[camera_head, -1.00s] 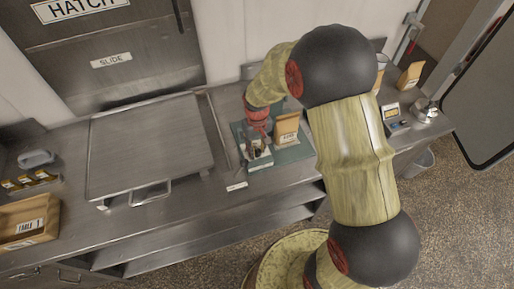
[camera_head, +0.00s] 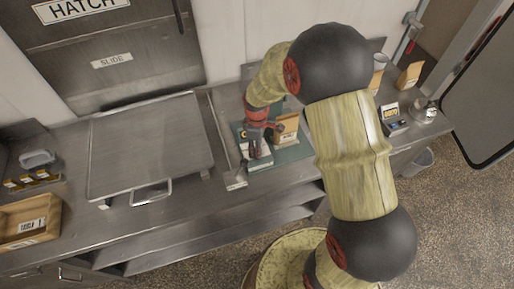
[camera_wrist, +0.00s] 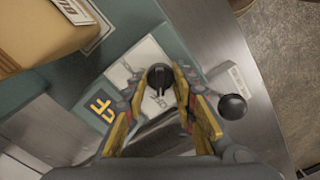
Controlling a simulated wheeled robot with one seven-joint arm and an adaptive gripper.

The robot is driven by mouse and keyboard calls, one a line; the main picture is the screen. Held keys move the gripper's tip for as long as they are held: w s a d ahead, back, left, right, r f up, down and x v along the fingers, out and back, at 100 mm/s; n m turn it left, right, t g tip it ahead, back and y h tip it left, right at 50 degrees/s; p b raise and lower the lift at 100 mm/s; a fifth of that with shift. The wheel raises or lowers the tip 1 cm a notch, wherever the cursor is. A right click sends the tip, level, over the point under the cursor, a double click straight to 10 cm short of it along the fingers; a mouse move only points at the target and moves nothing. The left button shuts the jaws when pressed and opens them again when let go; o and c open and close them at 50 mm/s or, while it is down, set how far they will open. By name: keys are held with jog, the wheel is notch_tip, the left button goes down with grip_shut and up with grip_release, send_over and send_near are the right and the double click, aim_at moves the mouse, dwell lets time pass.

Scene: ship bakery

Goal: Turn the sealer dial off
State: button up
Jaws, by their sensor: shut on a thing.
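The black sealer dial (camera_wrist: 159,76) sits on a pale plate on the teal sealer base (camera_wrist: 62,117), with a light pointer mark facing down in the wrist view. My gripper (camera_wrist: 160,86) is shut on the dial, its yellow-padded fingers on either side of it. In the head view my gripper (camera_head: 257,147) is low over the front left of the teal base (camera_head: 291,155) and hides the dial. A yellow symbol on a dark panel lies left of the dial in the wrist view.
A brown paper bag (camera_head: 286,128) stands on the base behind my gripper. A black ball knob (camera_wrist: 232,106) is close to the right finger. A large metal lid (camera_head: 150,145) lies left, and a small scale (camera_head: 392,117) stands right on the counter.

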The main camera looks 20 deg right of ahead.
jog(key=shift+n, duration=0.6)
jog(key=o, duration=1.2)
notch_tip(320, 180, up, 12)
dwell(0.6)
